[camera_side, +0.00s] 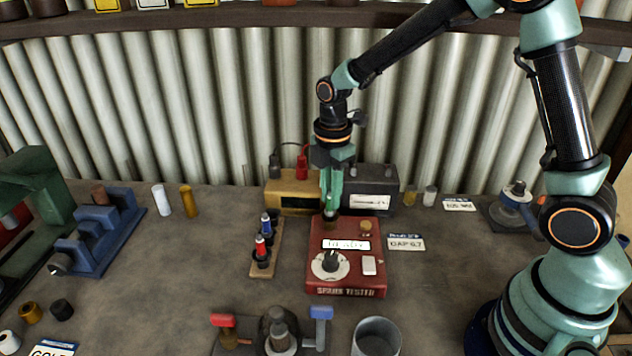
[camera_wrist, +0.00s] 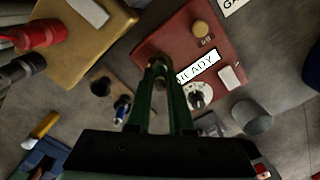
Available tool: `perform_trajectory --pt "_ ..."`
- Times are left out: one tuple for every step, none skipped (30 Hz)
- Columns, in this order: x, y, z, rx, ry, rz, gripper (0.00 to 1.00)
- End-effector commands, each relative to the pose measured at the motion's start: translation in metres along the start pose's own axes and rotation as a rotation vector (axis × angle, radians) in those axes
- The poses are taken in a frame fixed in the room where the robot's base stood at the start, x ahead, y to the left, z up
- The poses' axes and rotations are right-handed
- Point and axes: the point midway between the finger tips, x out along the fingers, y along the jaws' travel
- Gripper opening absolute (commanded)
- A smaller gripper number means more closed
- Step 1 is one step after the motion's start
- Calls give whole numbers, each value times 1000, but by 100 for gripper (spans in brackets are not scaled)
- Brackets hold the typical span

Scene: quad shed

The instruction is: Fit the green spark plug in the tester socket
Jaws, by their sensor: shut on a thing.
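The red spark tester (camera_side: 345,285) lies on the bench. It has a white display, a dial, a white switch and a brass round part; the display reads READY in the wrist view (camera_wrist: 222,45). My gripper (camera_side: 331,208) points straight down at the tester's back left corner, and its tips also show in the wrist view (camera_wrist: 161,68). It is shut on a small part, the green spark plug (camera_wrist: 161,70), mostly hidden between the green fingers. The socket under the tips is hidden, so I cannot tell whether the plug's end is inside it.
A wooden rack (camera_side: 276,237) left of the tester holds a red plug (camera_side: 261,248) and a blue plug (camera_side: 266,224); one hole is empty. Yellow (camera_side: 290,199) and dark grey (camera_side: 385,182) boxes stand close behind. A metal cup (camera_side: 376,337) is in front.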

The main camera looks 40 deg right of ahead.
Motion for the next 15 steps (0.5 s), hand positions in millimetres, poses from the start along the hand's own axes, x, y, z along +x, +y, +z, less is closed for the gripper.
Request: perform_trajectory --pt "1 0 0 0 0 -1 0" --pt "2 0 0 0 0 -1 0" --pt "2 0 0 0 0 -1 0" --pt "3 0 0 0 0 -1 0" --pt "4 0 0 0 0 -1 0" --pt "4 0 0 0 0 -1 0" --pt "5 0 0 0 0 -1 0" --pt "5 0 0 0 0 -1 0" --pt "6 0 0 0 0 -1 0" --pt "7 0 0 0 0 -1 0" --pt "7 0 0 0 0 -1 0" --pt "8 0 0 0 0 -1 0" --pt "9 0 0 0 0 -1 0" --pt "9 0 0 0 0 -1 0" --pt "10 0 0 0 0 -1 0"
